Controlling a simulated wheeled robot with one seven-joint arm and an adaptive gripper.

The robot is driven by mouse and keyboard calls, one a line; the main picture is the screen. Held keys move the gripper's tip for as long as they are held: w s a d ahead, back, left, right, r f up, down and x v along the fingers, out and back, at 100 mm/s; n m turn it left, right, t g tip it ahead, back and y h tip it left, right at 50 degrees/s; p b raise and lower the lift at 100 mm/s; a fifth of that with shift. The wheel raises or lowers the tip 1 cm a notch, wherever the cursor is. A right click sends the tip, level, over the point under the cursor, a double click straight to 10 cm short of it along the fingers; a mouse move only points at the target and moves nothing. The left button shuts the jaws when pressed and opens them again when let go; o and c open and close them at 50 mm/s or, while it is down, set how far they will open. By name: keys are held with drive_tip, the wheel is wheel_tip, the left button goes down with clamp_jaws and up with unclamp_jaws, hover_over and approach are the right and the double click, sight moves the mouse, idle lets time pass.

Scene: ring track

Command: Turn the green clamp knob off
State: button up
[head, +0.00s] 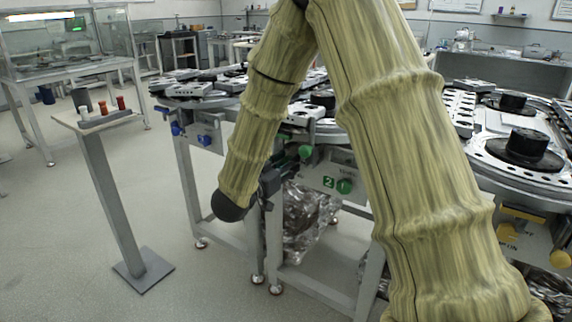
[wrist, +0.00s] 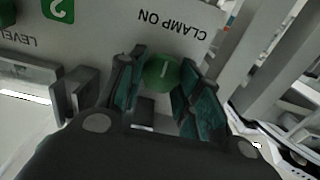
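The green clamp knob (wrist: 162,72) is a round dial with a short white mark, below an upside-down "CLAMP ON" label (wrist: 170,18) in the wrist view. The two fingers of my gripper (wrist: 160,88) stand apart, one on each side of the knob, with its face showing between them. The fingers look very near the knob; whether they touch it is unclear. In the head view my gripper (head: 283,172) is at the front of the grey control panel (head: 318,170), partly hidden by my arm.
A second green knob (head: 345,186) sits beside a green "2" sign (head: 328,182). A grey bracket (wrist: 75,90) stands close left of my gripper in the wrist view. The ring track (head: 520,150) lies above the panels. A small stand (head: 110,190) is at left, with clear floor around it.

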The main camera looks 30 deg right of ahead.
drive_tip(key=shift+c, duration=0.7)
drive_tip(key=shift+r+n+p, duration=0.2)
drive_tip(key=shift+n+p, duration=0.2)
drive_tip(key=shift+p, duration=0.65)
drive_tip(key=n+p, duration=0.1)
drive_tip(key=p, duration=0.2)
drive_tip(key=shift+a+r, duration=0.1)
drive_tip(key=shift+r, duration=0.05)
drive_tip(key=n+p, duration=0.3)
drive_tip(key=p, duration=0.3)
drive_tip(key=n+p, duration=0.3)
drive_tip(key=p, duration=0.2)
drive_tip(key=shift+n+p, duration=0.3)
drive_tip(key=shift+p, duration=0.05)
drive_tip(key=n+p, duration=0.6)
drive_tip(key=f+n+p, duration=0.1)
drive_tip(key=n+p, duration=0.1)
drive_tip(key=n, duration=0.1)
drive_tip(key=shift+w+p, duration=0.1)
drive_tip(key=shift+p, duration=0.3)
drive_tip(key=shift+f+n, duration=0.15)
drive_tip(key=shift+n, duration=0.15)
